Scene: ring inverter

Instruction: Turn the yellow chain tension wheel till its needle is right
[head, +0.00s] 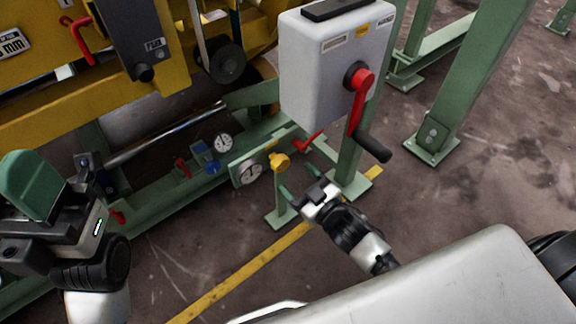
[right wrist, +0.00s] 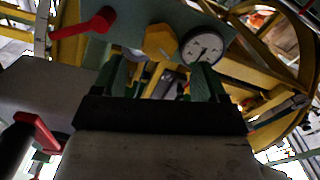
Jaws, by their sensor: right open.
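The yellow chain tension wheel (head: 280,161) is a small knob on a green panel low on the machine. A round white gauge (head: 247,172) with a dark needle sits just left of it. In the right wrist view the yellow wheel (right wrist: 161,40) is ahead, with the gauge (right wrist: 203,47) to its right; the needle's exact reading is too small to tell. My right gripper (head: 300,191) is open and empty, just below and right of the wheel, apart from it. My left gripper (head: 35,185) is at the left edge; its finger opening is unclear.
A red lever (right wrist: 85,25) is beside the wheel. A grey box (head: 325,70) with a red crank (head: 358,100) hangs above right of my right gripper. A second gauge (head: 222,142) and blue knob (head: 212,167) are farther left. A green post stands below the wheel.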

